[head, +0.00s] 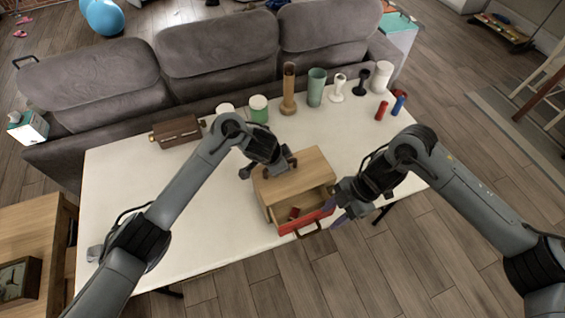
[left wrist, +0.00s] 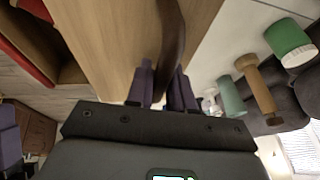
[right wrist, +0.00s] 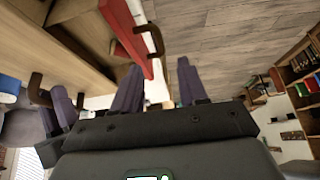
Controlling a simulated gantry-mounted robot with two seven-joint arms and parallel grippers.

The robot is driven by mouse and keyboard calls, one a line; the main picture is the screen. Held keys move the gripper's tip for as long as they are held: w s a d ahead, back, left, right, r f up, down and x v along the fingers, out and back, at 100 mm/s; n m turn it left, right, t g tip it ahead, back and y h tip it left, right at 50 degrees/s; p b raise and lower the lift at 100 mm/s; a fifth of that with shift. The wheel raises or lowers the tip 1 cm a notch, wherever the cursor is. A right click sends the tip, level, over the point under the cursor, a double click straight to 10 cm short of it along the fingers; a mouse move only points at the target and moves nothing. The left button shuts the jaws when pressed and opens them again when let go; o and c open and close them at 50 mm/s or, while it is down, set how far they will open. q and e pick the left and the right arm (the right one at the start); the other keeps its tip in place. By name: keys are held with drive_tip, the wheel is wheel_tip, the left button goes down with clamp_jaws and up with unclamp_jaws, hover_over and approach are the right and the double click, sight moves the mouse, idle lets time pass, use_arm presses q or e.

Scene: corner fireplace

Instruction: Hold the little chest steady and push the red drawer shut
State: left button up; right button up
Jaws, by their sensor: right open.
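The little wooden chest (head: 287,185) stands near the front edge of the white table. Its red drawer (head: 308,221) is pulled out at the front, with a small dark red item inside and a brown handle on its face. My left gripper (head: 282,166) is at the chest's top; the left wrist view shows the brown top handle (left wrist: 171,40) between its closed fingers. My right gripper (head: 336,210) is open and empty beside the drawer's right end. In the right wrist view the red drawer front (right wrist: 122,35) and its handle (right wrist: 155,42) lie just beyond its fingers, apart from them.
Behind the chest stand a brown wooden vase (head: 289,92), a green cup (head: 316,88), a green-and-white jar (head: 259,109) and other items. A dark brown box (head: 177,131) is at the back left. A grey sofa (head: 215,62) borders the table. The table's left part is clear.

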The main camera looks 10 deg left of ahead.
drive_tip(key=c, duration=0.7)
drive_tip(key=shift+w+f, duration=0.1)
drive_tip(key=shift+w, duration=0.15)
clamp_jaws()
drive_tip(key=s+d+r+t+y, duration=0.15)
drive_tip(key=s+d+t, duration=0.3)
drive_tip(key=s, duration=0.55)
drive_tip(key=w+a+f, duration=0.5)
drive_tip(key=a+f, duration=0.2)
drive_tip(key=f, duration=0.2)
drive_tip(key=shift+f, duration=0.15)
